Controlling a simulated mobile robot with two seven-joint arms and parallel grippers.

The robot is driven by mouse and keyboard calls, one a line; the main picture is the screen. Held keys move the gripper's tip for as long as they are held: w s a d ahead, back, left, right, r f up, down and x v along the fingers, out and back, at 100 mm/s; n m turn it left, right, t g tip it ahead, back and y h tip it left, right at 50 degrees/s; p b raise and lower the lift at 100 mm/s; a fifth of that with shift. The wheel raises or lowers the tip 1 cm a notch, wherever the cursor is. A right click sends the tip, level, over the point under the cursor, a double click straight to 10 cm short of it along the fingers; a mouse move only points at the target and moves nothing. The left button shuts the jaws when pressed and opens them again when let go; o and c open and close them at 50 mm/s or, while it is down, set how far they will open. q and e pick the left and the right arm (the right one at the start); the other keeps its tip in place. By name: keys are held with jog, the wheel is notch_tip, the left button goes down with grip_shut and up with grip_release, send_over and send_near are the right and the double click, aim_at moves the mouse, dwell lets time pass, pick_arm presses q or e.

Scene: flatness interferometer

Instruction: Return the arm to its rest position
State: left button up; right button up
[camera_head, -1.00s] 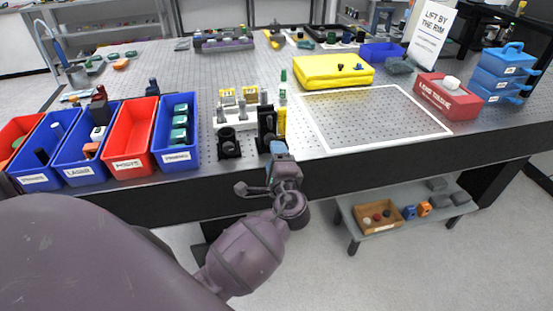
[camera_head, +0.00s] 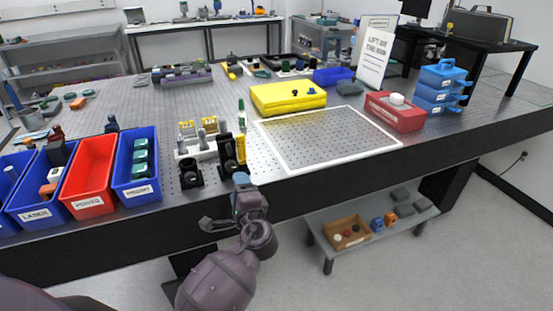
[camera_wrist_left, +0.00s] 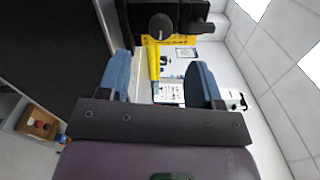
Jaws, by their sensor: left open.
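My left gripper (camera_head: 241,182) is in front of the table's front edge in the head view, its fingers pointing up toward the black optic mounts. In the left wrist view my left gripper (camera_wrist_left: 165,80) shows two blue fingers spread apart, with nothing held between them. A black mount with a knob (camera_wrist_left: 160,27) shows beyond the fingertips. My right gripper is not in view. Most of my left arm lies below the gripper at the bottom of the head view.
Blue and red bins (camera_head: 92,172) line the table's left front. Black mounts (camera_head: 228,154), a yellow case (camera_head: 288,97), a white-framed area (camera_head: 325,138) and a red box (camera_head: 396,110) stand on the perforated table. A low shelf (camera_head: 392,224) holds a wooden tray (camera_head: 346,233).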

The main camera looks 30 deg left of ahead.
pick_arm(q)
jog(key=s+d+f+n+t+h, duration=0.2)
jog(key=d+f+n+h, duration=0.2)
jog(key=d+f+h, duration=0.6)
jog(key=s+a+f+n+g+h, duration=0.1)
jog(key=s+f, duration=0.3)
jog(key=s, duration=0.6)
jog(key=s+a+f+n+g+h, duration=0.1)
jog(key=s+f+n, duration=0.3)
jog(key=s, duration=0.6)
jog(key=shift+a+f+g+h, duration=0.3)
jog(key=shift+f+h, duration=0.25)
jog(key=shift+h, duration=0.25)
jog(key=shift+s, duration=0.1)
